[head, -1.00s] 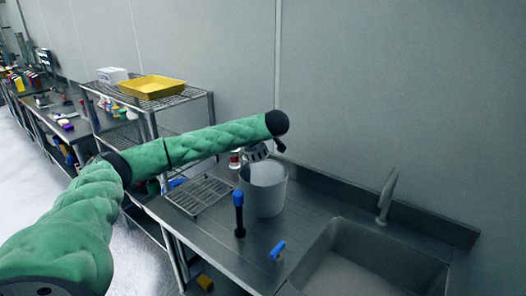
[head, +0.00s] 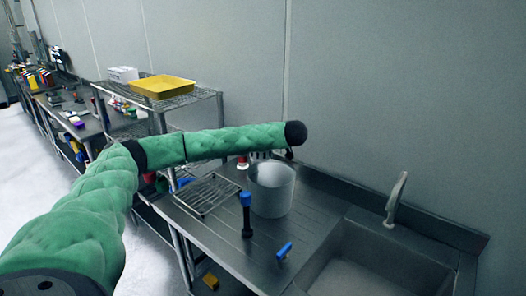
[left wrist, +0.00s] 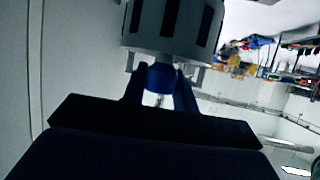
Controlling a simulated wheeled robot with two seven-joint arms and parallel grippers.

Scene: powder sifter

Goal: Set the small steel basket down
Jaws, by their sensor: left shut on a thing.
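The small steel basket (left wrist: 172,25) is a grey cylinder with dark slots, at the top of the left wrist view. A blue part (left wrist: 160,77) shows beneath it, between my left gripper's fingers. My left gripper (left wrist: 158,88) is shut on the basket. In the head view the green arm hides most of the gripper and basket. A little slotted metal shows below the arm's end, just above and behind the rim of a grey pot (head: 271,192). I cannot tell whether the basket touches anything. My right gripper is not in view.
A wire rack (head: 208,194) lies on the steel counter left of the pot. A blue-topped black tool (head: 246,214) stands in front, and a small blue item (head: 284,251) lies near the sink (head: 365,262). A shelf with a yellow tray (head: 163,86) stands behind left.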

